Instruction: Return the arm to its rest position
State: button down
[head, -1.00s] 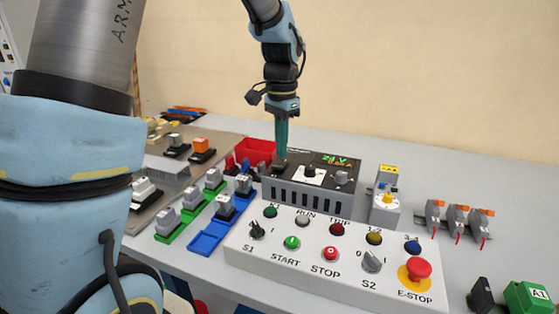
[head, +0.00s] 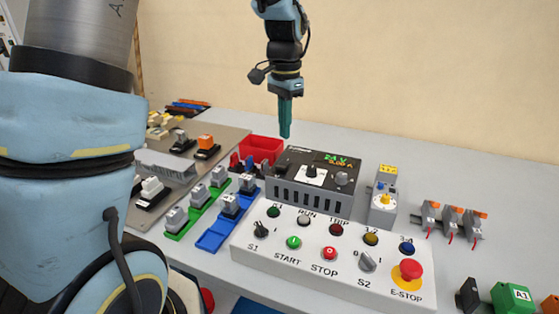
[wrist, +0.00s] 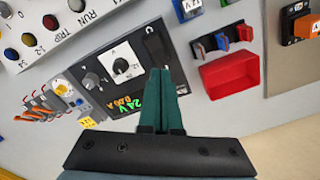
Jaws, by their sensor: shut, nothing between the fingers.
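My gripper (head: 285,134) hangs above the table behind the grey power supply unit (head: 312,199) in the head view. Its green fingers point down, are shut together and hold nothing. A clear gap shows between the fingertips and the things below. In the wrist view the fingers (wrist: 161,72) lie across the edge of the same unit's black top (wrist: 128,72), which has knobs and a lit display reading 24 V and 0.00 A. My arm comes down from the top of the head view, and a large blue and grey part of it fills the left side.
A control box (head: 330,262) with buttons and an E-stop (head: 407,271) stands in front. A red bin (head: 262,150) sits behind the unit. Green and blue rails (head: 215,235) with blocks lie left. Grey orange-topped parts (head: 451,222) stand right. The back right table is clear.

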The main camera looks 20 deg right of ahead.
jog(key=s+a+f+n, duration=0.1)
jog(key=a+n, duration=0.3)
jog(key=a, duration=0.5)
jog(key=s+a+f+n+t, duration=0.1)
jog(key=s+a+f+n, duration=0.1)
jog(key=a, duration=0.7)
jog(key=s+a+f+n, duration=0.1)
jog(key=s+a+n, duration=0.3)
jog(key=a+n, duration=0.3)
jog(key=shift+a+f+t, duration=0.15)
jog(key=shift+a+t, duration=0.15)
jog(key=shift+a, duration=1.25)
jog(key=c, duration=1.5)
grip_release()
jog(key=shift+w, duration=0.1)
